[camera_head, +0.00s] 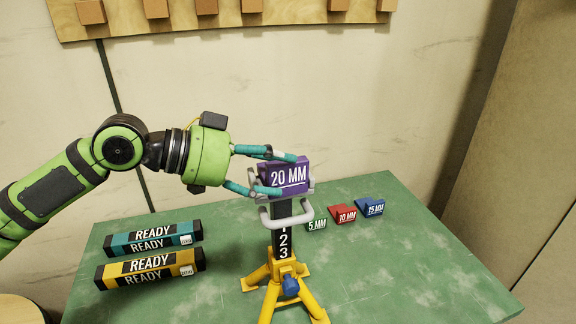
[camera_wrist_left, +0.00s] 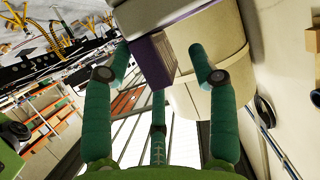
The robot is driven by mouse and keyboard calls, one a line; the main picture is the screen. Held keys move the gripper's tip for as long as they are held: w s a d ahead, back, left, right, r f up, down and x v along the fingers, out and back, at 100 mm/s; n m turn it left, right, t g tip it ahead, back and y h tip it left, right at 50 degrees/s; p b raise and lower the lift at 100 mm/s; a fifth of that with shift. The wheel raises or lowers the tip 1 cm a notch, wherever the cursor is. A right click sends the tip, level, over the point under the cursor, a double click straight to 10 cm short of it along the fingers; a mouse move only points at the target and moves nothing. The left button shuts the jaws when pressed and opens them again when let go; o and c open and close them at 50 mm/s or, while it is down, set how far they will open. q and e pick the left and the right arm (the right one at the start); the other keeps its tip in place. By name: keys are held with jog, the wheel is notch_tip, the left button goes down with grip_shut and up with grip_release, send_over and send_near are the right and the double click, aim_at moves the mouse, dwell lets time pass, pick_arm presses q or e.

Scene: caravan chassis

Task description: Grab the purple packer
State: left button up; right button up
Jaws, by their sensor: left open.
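The purple packer (camera_head: 290,176), marked 20 MM, sits on top of the stand (camera_head: 283,240) with yellow legs, in its grey cradle (camera_head: 288,214). My left gripper (camera_head: 284,174) comes in from the left with its teal fingers open. One fingertip is at the packer's upper edge and another is across its lower left front. In the left wrist view the packer (camera_wrist_left: 152,60) shows between the spread fingertips (camera_wrist_left: 160,58), nearer the left finger. Contact with the fingers cannot be told. My right gripper is not in view.
A green table (camera_head: 400,250) carries a small green 5 MM packer (camera_head: 316,224), a red 10 MM packer (camera_head: 344,214) and a blue 15 MM packer (camera_head: 370,206) right of the stand. Teal (camera_head: 152,240) and yellow (camera_head: 150,269) READY bars lie at left. The table's front right is clear.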

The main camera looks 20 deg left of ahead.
aim_at(308, 175)
pick_arm(q)
jog(key=p+x, duration=0.3)
jog(key=x, duration=0.2)
jog(key=shift+d, duration=0.4)
jog(key=shift+s, duration=0.1)
grip_shut()
jog(key=shift+r, duration=0.1)
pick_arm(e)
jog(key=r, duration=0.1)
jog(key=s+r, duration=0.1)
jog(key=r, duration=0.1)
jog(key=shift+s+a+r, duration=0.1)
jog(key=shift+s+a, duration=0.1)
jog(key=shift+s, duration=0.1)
